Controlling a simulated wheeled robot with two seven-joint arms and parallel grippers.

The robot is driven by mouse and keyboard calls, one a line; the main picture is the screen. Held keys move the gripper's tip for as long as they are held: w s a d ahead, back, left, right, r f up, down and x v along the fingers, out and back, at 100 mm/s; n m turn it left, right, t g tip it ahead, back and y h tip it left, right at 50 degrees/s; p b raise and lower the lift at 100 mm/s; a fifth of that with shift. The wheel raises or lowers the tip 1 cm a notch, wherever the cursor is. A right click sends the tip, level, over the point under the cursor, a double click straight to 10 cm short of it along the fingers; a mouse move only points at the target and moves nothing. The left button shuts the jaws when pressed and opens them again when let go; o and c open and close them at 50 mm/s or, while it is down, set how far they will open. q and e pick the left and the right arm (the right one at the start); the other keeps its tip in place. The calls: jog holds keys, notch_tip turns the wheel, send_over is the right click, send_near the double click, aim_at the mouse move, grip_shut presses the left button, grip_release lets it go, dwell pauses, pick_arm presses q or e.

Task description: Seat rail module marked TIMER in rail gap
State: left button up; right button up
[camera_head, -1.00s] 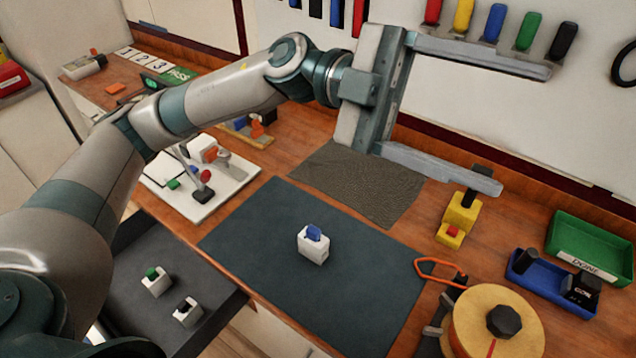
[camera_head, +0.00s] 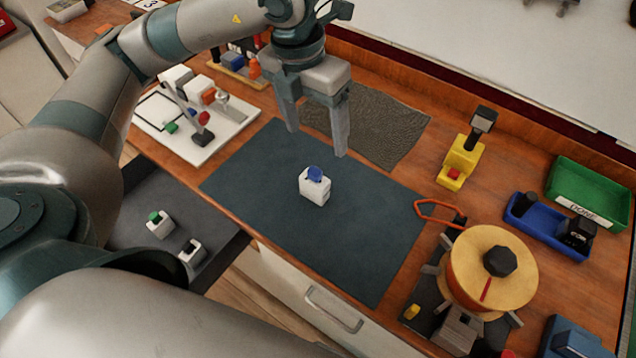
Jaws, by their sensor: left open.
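A white module with a blue top (camera_head: 314,186) stands upright on the dark mat (camera_head: 260,165). Two more white modules, one with a green top (camera_head: 159,224) and one with a black top (camera_head: 191,251), stand in the dark tray (camera_head: 135,205) at the lower left. I cannot read a TIMER mark on any of them. My left gripper (camera_head: 316,142) points down, open and empty, above the far part of the mat, just behind the blue-topped module in the picture and apart from it. I cannot make out a rail gap. My right gripper is not in view.
A white board with small parts (camera_head: 240,120) lies left of the mat. A textured grey pad (camera_head: 395,125) is behind it. A yellow tool (camera_head: 458,165), a blue tray (camera_head: 540,235), a green DONE bin (camera_head: 610,190) and a round yellow spool (camera_head: 515,262) stand right. The mat around the module is clear.

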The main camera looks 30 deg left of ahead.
pick_arm(q)
jog(key=shift+w+a+y, duration=0.2)
jog(key=shift+w+a, duration=0.05)
jog(key=shift+a, duration=0.2)
jog(key=shift+w+a+y, duration=0.2)
jog(key=shift+a, duration=0.25)
jog(key=b, duration=0.6)
send_near(315, 171)
jog(key=f, duration=0.5)
jog(key=shift+w+f, duration=0.2)
jog(key=shift+w, duration=0.05)
jog(key=shift+f, duration=0.35)
